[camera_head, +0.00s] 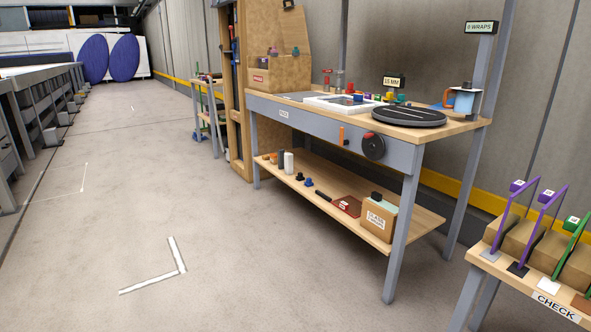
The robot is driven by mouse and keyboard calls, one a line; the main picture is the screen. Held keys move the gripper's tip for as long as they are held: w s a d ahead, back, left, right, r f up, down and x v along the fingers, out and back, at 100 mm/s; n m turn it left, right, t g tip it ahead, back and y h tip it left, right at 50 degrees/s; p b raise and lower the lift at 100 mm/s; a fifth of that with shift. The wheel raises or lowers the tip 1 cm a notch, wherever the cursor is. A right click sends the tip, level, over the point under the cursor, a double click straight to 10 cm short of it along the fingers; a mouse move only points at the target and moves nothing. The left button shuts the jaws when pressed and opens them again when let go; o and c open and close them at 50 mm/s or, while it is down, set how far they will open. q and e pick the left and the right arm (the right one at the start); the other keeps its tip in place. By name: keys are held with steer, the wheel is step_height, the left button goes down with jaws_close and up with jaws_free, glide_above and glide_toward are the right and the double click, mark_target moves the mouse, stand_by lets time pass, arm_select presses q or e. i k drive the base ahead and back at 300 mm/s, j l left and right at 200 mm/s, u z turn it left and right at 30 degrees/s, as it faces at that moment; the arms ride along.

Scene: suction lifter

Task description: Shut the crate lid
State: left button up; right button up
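A wooden crate-like box (266,76) with a small red-and-white label stands at the far left end of the workbench top. Small items show at its open top. A tan board (294,30) stands up, tilted, above and behind the box. It looks like a raised lid, but I cannot make out a hinge. Neither of my grippers is in view.
The workbench (340,132) carries a black turntable (408,115), a white tray and small parts. Its lower shelf (335,212) holds a cardboard box (380,219). A check table (530,277) stands at right. The floor (130,210) at left is clear.

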mark_target(293, 18)
steer(key=i, duration=1.45)
steer(key=i+l+u, duration=0.1)
steer(key=i, duration=1.35)
